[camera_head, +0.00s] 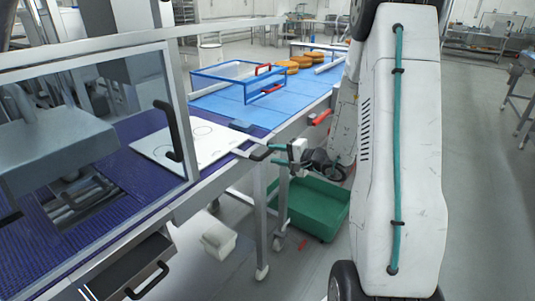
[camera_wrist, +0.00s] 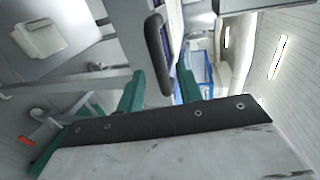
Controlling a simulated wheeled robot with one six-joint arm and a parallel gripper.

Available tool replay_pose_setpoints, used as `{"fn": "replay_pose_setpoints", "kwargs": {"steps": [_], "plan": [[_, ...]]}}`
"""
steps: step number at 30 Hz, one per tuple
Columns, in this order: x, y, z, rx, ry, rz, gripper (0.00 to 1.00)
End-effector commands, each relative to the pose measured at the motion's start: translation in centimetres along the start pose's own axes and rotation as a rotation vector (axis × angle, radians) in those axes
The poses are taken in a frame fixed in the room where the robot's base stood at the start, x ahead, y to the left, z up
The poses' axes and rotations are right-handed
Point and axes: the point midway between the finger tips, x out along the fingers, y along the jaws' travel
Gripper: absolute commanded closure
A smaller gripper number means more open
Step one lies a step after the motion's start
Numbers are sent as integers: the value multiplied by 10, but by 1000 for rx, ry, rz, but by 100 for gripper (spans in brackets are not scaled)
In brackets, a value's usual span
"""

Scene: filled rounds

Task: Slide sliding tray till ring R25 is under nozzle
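The white sliding tray (camera_head: 205,152) lies on the blue belt and bears faint ring outlines. Their labels are too small to read, so I cannot tell which is R25. A dark bar handle (camera_head: 258,153) sticks out at the tray's right edge. My gripper (camera_head: 273,154) is at this handle, its green fingers spread. In the wrist view, the black handle (camera_wrist: 157,50) lies between the fingertips of my gripper (camera_wrist: 160,70), with gaps visible beside it. I cannot make out the nozzle; a grey machine hood (camera_head: 55,140) stands behind the clear guard at left.
The framed guard has its own black upright handle (camera_head: 169,128). A blue frame (camera_head: 235,80) with a red clip and several orange-brown rounds (camera_head: 288,66) sit farther along the table. Below are a green crate (camera_head: 315,208) and a white tub (camera_head: 218,240).

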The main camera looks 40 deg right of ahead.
Motion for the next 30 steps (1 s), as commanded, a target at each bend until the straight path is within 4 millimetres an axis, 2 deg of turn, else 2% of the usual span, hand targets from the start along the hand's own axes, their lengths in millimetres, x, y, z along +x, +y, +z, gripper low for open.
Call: {"fn": "replay_pose_setpoints", "kwargs": {"steps": [3, 7, 18, 22, 30], "plan": [[20, 0, 1, 0, -3, 0, 64], [34, 0, 1, 0, -3, 0, 64], [40, 0, 1, 0, -2, 0, 64], [40, 0, 1, 0, -2, 0, 100], [40, 0, -1, 2, 4, 1, 100]]}}
